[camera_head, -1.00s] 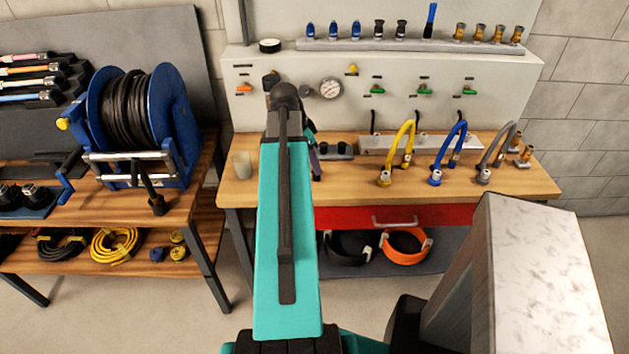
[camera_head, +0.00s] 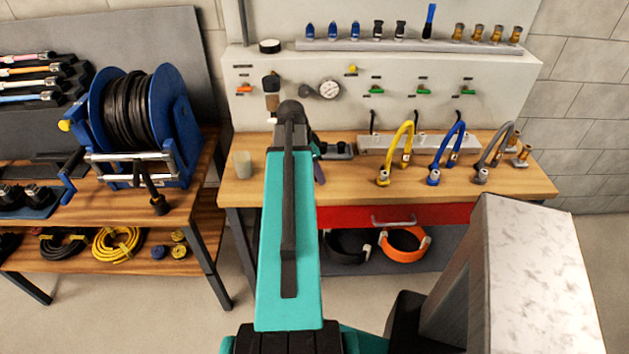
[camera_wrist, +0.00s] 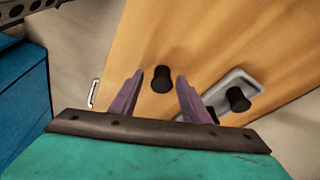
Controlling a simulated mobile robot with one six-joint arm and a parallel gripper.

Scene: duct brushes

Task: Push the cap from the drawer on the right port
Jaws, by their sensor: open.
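My gripper (camera_wrist: 160,75) is open, its two purple fingers apart above the wooden bench in the wrist view. A short black cylindrical piece, perhaps a cap (camera_wrist: 161,80), shows between the fingertips. No contact is visible. A grey tray (camera_wrist: 218,88) beside it holds a similar black piece (camera_wrist: 239,101); another is partly behind the right finger. In the head view my arm hides most of the gripper; one purple finger (camera_head: 319,172) shows. The red drawer (camera_head: 350,215) under the bench looks shut. I cannot tell which fitting is the right port.
The wall panel (camera_head: 440,105) carries a gauge (camera_head: 330,90), levers and dark fittings. Yellow (camera_head: 407,140), blue (camera_head: 460,140) and grey hoses arch over the bench's right. A pale cup (camera_head: 242,164) stands at the left. A blue hose reel (camera_head: 175,125) is on the left table.

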